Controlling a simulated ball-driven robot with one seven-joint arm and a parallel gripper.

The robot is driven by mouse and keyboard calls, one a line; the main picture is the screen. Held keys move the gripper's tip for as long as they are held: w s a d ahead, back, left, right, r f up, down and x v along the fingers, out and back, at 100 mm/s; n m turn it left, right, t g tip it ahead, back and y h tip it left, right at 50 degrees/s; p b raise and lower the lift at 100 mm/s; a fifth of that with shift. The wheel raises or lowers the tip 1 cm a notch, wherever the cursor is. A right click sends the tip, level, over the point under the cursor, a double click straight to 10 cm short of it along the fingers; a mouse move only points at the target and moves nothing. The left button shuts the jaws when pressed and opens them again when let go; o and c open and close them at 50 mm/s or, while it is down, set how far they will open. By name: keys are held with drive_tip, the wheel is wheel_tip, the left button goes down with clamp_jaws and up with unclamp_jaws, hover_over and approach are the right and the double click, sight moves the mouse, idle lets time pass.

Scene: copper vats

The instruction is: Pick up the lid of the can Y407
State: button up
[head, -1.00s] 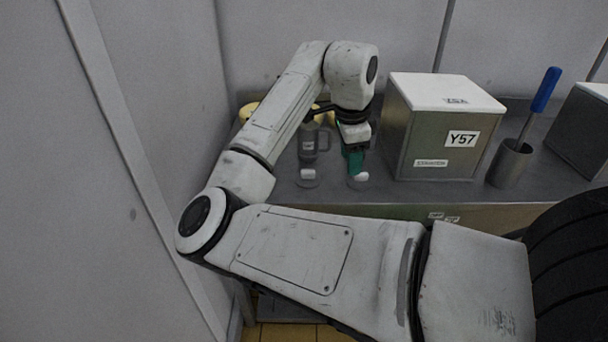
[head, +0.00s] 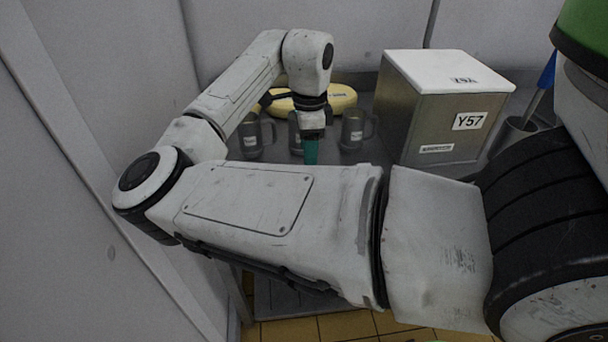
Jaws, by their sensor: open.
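No label reading Y407 can be made out in the head view. Three grey mug-like cans with small white labels stand on the counter: a left can (head: 251,138), a middle can (head: 294,137) partly hidden by my gripper, and a right can (head: 352,131). Their labels are too small to read, and I cannot tell whether they have lids. My gripper (head: 311,158) points down with teal fingers, in front of the cans, between the middle and right ones. It is open; nothing shows in it.
A steel box (head: 430,125) with a white top, labelled Y57, stands right of the cans. A long yellow object (head: 335,98) lies behind them. A metal cup (head: 512,138) holding a blue-handled tool is at the right. A grey wall (head: 100,190) rises close on the left.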

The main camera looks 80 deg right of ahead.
drive_tip(key=shift+w+f+b, duration=0.2)
drive_tip(key=shift+f, duration=1.25)
drive_tip(key=shift+w+f+b, duration=0.15)
drive_tip(key=shift+f, duration=1.25)
drive_tip(key=shift+c, duration=0.5)
clamp_jaws()
